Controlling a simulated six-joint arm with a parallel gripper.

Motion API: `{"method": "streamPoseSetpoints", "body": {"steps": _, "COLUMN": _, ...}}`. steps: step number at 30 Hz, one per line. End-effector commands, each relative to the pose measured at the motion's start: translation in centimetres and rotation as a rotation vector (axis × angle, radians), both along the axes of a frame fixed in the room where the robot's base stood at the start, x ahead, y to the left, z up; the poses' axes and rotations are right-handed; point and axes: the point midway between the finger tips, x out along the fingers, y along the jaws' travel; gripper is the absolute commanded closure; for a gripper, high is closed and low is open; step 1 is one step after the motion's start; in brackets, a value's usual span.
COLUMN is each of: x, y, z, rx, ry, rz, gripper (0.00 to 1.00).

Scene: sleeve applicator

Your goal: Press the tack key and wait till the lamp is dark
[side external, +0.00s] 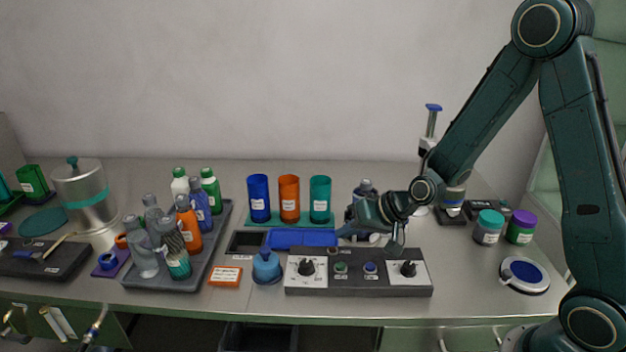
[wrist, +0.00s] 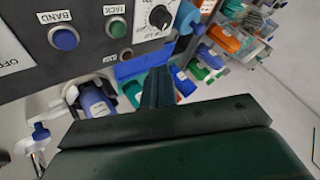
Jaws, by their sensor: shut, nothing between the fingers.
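The dark control panel (side external: 357,290) stands at the front of the bench. In the wrist view, the green tack key (wrist: 116,27) sits beside its TACK label; the key also shows in the side view (side external: 341,267). A small dark round fitting (wrist: 127,54) beside a short label may be the lamp; I see no glow on it. My gripper (side external: 343,232) is shut and empty, behind the panel near the blue tray and apart from the key. Its fingers (wrist: 158,80) show in the wrist view.
A blue key (side external: 371,267) sits right of the green one, between two dials (side external: 306,267) (side external: 408,269). A blue tray (side external: 290,238) and a bottle (wrist: 95,100) are close to my gripper. A blue-topped round container (side external: 266,268) stands left of the panel.

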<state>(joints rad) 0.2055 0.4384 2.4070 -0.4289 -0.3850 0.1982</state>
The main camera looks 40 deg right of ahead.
Motion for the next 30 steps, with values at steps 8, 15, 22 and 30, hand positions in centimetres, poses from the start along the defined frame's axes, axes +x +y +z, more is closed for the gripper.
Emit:
{"method": "streamPoseSetpoints", "body": {"steps": 8, "x": -0.1, "y": 0.0, "z": -3.0, "rx": 0.001, "ry": 0.005, "rz": 0.0, "gripper": 1.0}}
{"method": "streamPoseSetpoints", "body": {"steps": 15, "x": 0.0, "y": 0.0, "z": -5.2, "rx": 0.001, "ry": 0.003, "rz": -0.001, "gripper": 1.0}}
{"method": "streamPoseSetpoints", "body": {"steps": 22, "x": 0.0, "y": 0.0, "z": -6.3, "rx": -0.001, "ry": 0.0, "rz": -0.001, "gripper": 1.0}}
{"method": "streamPoseSetpoints", "body": {"steps": 30, "x": 0.0, "y": 0.0, "z": -6.6, "rx": -0.001, "ry": 0.0, "rz": -0.001, "gripper": 1.0}}
